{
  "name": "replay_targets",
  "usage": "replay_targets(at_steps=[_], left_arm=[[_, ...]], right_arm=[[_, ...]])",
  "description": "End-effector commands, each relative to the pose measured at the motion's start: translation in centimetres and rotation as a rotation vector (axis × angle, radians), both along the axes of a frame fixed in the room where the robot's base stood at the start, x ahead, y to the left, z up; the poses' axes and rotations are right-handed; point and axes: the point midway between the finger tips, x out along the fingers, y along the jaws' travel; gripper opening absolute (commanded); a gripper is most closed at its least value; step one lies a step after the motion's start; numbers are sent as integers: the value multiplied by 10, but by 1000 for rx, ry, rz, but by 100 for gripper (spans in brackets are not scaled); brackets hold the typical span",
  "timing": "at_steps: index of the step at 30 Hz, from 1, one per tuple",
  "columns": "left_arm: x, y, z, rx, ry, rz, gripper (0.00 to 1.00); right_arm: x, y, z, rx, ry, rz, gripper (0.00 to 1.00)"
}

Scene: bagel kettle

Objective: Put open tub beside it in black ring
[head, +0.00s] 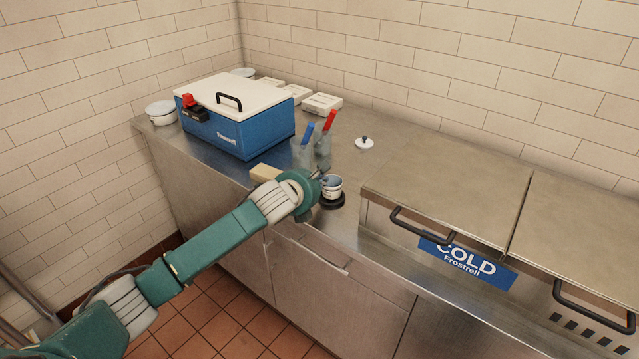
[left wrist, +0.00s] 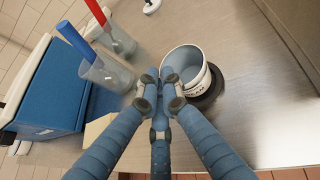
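The open tub (head: 333,184) is white with dark lettering and a grey-blue inside. It also shows in the left wrist view (left wrist: 194,75), its mouth facing up. The black ring (head: 331,201) is under the tub and shows at its right side in the left wrist view (left wrist: 213,88). I cannot tell whether the tub rests fully in it or is slightly above it. My left gripper (head: 318,180) has its fingertips together at the tub's near left rim, and seems shut on that wall; the fingers (left wrist: 160,88) hide the contact. My right gripper is not in view.
Two clear beakers with a blue (head: 308,132) and a red handle (head: 329,122) stand left of the tub. A blue cooler (head: 240,135) is further left, with a tan block (head: 265,172) near it. A white lid (head: 364,143) lies behind. The COLD unit (head: 440,190) is at the right.

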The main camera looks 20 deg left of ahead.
Motion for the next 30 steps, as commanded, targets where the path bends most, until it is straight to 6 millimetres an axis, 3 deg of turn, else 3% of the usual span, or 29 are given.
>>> replay_targets(at_steps=[3, 13, 17, 27, 30], left_arm=[[0, 0, -14, 0, 1, -1, 0], [0, 0, -17, 2, 0, 0, 0], [0, 0, -16, 1, 0, 0, 23], [0, 0, -13, 1, -1, -1, 23], [-9, 2, -10, 3, 0, 0, 23]], right_arm=[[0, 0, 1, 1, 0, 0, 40], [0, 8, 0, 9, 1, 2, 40], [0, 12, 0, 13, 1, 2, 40], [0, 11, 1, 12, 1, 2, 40], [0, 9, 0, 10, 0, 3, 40]])
